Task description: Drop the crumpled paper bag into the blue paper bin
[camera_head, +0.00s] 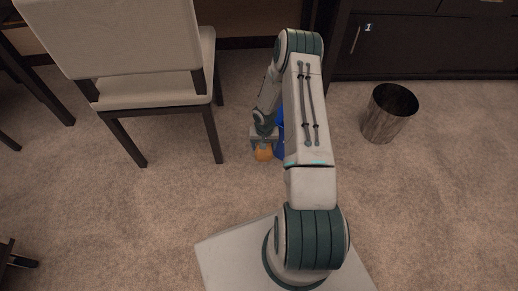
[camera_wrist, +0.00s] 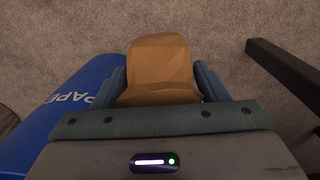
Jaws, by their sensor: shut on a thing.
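The crumpled paper bag (camera_wrist: 160,64) is brown-orange and sits between the two fingers of my gripper (camera_wrist: 162,90), which is shut on it. In the head view the bag (camera_head: 264,153) shows just below my gripper (camera_head: 264,140). The blue paper bin (camera_wrist: 62,108), with white lettering on its side, is left of my gripper in the wrist view, close beside it. In the head view only a blue strip of the bin (camera_head: 280,135) shows; my arm hides the rest. The bag is beside the bin in the wrist view, not over a visible opening.
A metal-look waste bin (camera_head: 388,113) stands at the right. A white chair with dark legs (camera_head: 150,85) stands left of my gripper. A dark cabinet (camera_head: 425,45) is along the back right. The carpet (camera_head: 420,200) at the front right is clear.

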